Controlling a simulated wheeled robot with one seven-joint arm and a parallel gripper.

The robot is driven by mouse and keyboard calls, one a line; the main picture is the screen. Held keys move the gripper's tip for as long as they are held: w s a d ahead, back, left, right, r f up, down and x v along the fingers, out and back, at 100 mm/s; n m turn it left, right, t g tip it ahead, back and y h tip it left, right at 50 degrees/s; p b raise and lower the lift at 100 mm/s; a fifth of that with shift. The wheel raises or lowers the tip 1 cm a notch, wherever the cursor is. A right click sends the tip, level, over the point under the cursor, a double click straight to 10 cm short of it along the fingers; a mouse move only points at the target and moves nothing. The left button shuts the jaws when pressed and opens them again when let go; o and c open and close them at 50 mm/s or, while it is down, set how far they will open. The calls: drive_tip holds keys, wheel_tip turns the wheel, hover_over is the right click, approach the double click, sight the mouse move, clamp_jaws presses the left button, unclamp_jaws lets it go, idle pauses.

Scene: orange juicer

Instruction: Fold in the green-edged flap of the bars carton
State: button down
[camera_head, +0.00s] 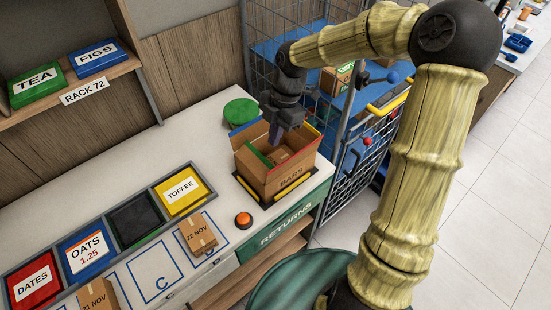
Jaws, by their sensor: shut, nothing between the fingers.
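The open brown bars carton (285,182) stands on a dark mat at the right end of the white counter, with "BARS" on its front. Its green-edged flap (259,156) lies at the left side of the opening, its green edge inside the carton's outline; it looks tilted inward, but I cannot tell how far. My gripper (274,142) points down over the opening, shut and empty, just above and right of the green edge. I cannot tell whether it touches the flap. A small brown box (282,156) shows inside the carton.
A green round object (240,111) is behind the carton. A wire cage (345,165) stands right.

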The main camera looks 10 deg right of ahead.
drive_tip(key=p+x, duration=0.1)
drive_tip(key=x, duration=0.6)
drive_tip(key=shift+s+a+f, duration=0.1)
drive_tip(key=shift+f, duration=0.15)
drive_tip(key=f, duration=0.1)
drive_tip(key=w+d+f+p, duration=0.1)
drive_tip(key=shift+d+f, duration=0.3)
drive_tip(key=shift+f, duration=0.05)
drive_tip(key=shift+w+d+f, duration=0.1)
drive_tip(key=shift+f, duration=0.25)
drive_tip(key=d+f, duration=0.1)
drive_tip(key=w+d+f, duration=0.1)
drive_tip(key=shift+w+f+p, duration=0.2)
drive_tip(key=shift+f+p, duration=0.1)
drive_tip(key=shift+r+p, duration=0.8)
drive_tip(key=shift+r, duration=0.05)
